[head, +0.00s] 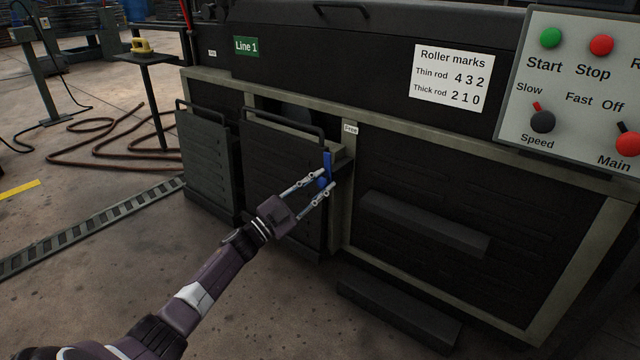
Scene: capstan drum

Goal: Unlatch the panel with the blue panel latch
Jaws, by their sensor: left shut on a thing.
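The blue panel latch (327,163) is a small upright blue piece at the right edge of a dark panel (283,165) with a bar handle along its top. My left gripper (326,182) reaches in from the lower left and is shut on the latch, its two fingers on either side of the lower part. The fingers hide some of the latch. The panel's top edge stands out a little from the machine frame, with a dark gap behind it. My right gripper is not in view.
A second handled panel (207,160) is to the left. A step (425,222) juts out at the right, with another (398,312) below. A control board (580,90) is at upper right. Hoses (110,155) lie on the floor at left; the front floor is clear.

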